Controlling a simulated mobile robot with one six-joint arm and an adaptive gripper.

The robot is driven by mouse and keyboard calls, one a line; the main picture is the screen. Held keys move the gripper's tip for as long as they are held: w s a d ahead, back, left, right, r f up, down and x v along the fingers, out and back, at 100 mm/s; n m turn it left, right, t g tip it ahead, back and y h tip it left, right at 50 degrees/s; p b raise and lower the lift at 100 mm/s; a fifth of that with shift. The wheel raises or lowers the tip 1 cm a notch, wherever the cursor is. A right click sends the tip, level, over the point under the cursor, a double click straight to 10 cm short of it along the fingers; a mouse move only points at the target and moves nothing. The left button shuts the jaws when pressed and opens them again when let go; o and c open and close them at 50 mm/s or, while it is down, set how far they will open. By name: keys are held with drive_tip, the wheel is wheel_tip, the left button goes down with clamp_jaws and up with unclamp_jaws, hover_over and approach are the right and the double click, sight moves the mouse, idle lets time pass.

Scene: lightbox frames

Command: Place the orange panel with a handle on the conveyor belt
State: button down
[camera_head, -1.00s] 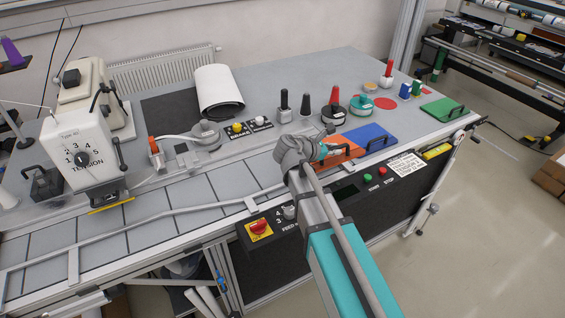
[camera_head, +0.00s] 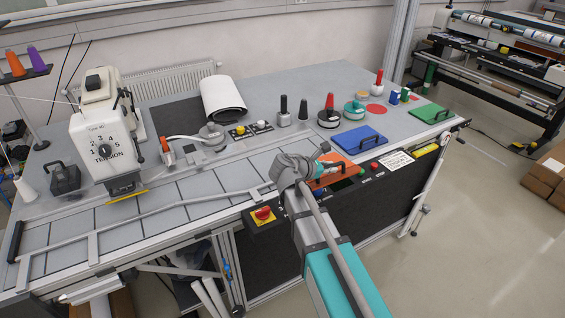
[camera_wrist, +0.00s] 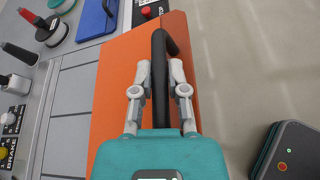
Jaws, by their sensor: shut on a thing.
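The orange panel (camera_head: 348,162) is at the table's front edge, over or beside the control box, in the head view. In the wrist view the orange panel (camera_wrist: 118,82) fills the middle, with its black handle (camera_wrist: 159,52) running lengthwise. My gripper (camera_wrist: 160,72) has one finger on each side of that handle and is shut on it. The conveyor belt (camera_head: 181,194), a grey segmented strip, lies left of the panel in the head view. Its grey segments (camera_wrist: 70,125) also show left of the panel in the wrist view. My arm hides part of the panel in the head view.
A blue panel (camera_head: 347,143) lies behind the orange one, and a green panel (camera_head: 425,112) lies further right. Several knobbed fixtures stand behind the belt. A tension machine (camera_head: 98,140) stands at the left. A rail (camera_head: 165,213) runs along the belt's front side.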

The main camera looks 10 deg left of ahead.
drive_tip(key=shift+s, duration=0.15)
drive_tip(key=shift+a, duration=0.1)
idle(0.3)
drive_tip(key=shift+s+a, duration=0.1)
drive_tip(key=shift+a, duration=0.9)
